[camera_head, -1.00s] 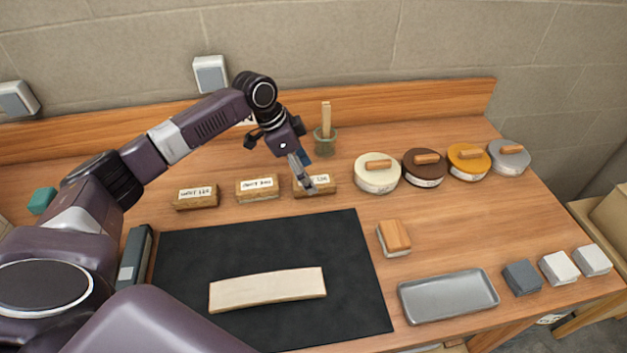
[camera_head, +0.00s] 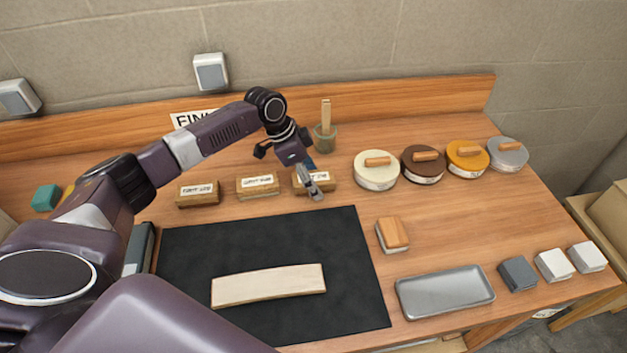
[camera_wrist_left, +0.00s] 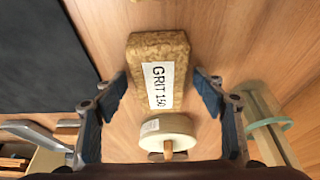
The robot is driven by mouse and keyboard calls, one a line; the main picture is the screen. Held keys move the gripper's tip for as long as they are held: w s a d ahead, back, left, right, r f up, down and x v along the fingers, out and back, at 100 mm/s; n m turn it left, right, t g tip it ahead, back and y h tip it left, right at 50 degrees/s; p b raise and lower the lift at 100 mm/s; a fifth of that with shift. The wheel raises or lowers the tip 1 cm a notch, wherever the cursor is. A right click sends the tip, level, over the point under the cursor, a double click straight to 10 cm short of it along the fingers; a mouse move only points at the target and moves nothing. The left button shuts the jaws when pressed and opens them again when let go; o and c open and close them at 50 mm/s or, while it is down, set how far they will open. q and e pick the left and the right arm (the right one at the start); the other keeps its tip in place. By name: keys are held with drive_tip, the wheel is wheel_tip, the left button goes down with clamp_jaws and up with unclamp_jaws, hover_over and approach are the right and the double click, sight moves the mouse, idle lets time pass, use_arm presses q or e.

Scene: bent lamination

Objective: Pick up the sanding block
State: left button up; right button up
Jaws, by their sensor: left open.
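Three cork-like blocks with white labels stand in a row behind the black mat: a left one (camera_head: 198,193), a middle one (camera_head: 258,186) and a right one (camera_head: 326,180). In the left wrist view, a brown block labelled GRIT 150 (camera_wrist_left: 158,60) lies between and beyond the fingertips. My left gripper (camera_head: 316,193) is open and empty over the right block, partly hiding it. In the wrist view its fingers (camera_wrist_left: 162,86) stand on either side of the block, apart from it. A separate wood-topped block (camera_head: 393,234) lies right of the mat. My right gripper is not seen.
A glass jar with a wooden stick (camera_head: 325,135) stands close behind the gripper. A cream round tin (camera_head: 376,172) and several other tins stand to its right. The black mat (camera_head: 200,250) holds a pale curved strip (camera_head: 268,285). A grey tray (camera_head: 445,293) lies at front right.

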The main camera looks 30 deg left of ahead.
sight(313, 177)
use_arm(q)
drive_tip(key=shift+c, duration=0.7)
drive_tip(key=shift+s, duration=0.1)
drive_tip(key=c, duration=1.1)
drive_tip(key=shift+b, duration=0.3)
wheel_tip(313, 177, up, 21)
drive_tip(key=b, duration=0.3)
drive_tip(key=shift+f, duration=0.2)
